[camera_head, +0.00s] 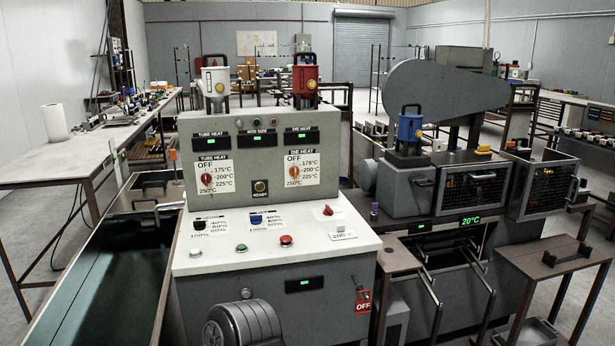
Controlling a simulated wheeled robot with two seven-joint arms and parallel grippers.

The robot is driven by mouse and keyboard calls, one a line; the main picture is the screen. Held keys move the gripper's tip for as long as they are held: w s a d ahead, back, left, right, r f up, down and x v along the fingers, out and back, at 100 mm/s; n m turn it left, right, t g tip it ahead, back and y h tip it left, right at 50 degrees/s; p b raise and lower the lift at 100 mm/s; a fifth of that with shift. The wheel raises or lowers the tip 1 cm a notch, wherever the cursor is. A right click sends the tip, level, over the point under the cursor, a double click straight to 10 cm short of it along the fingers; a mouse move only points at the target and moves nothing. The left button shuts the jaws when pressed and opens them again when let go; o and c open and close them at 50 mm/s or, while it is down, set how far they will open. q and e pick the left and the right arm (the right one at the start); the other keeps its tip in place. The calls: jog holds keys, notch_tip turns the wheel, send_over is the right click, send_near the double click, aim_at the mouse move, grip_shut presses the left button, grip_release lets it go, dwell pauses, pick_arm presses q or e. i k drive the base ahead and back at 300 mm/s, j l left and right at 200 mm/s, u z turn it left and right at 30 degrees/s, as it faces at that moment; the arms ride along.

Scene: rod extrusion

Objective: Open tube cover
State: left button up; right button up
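No part labelled as the tube cover shows, so I cannot tell for certain which one it is. On the right of the extrusion machine are two box-like mesh guards, a left one (473,190) and a right one (543,187). Both appear closed, with orange-yellow parts dimly visible behind the mesh. A bar handle (573,188) is at the right guard's right side. A grey housing (407,187) with a handle on its front adjoins the left guard. Neither of my grippers is in view.
The grey control cabinet (262,165) and its white sloped panel (275,245) fill the middle. A blue hopper (410,127) stands on the machine. A long dark trough (105,295) lies left. A brown side table (550,262) stands front right.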

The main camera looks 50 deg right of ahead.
aim_at(509, 164)
jog(key=z, duration=2.65)
jog(key=i+z, duration=0.2)
jog(key=i, duration=0.25)
jog(key=i+z, duration=0.2)
jog(key=i, duration=0.3)
jog(key=i+z, duration=0.2)
jog(key=i, duration=0.25)
jog(key=i+j+z, duration=0.25)
jog(key=i, duration=0.2)
jog(key=i+j+z, duration=0.2)
jog(key=i, duration=0.25)
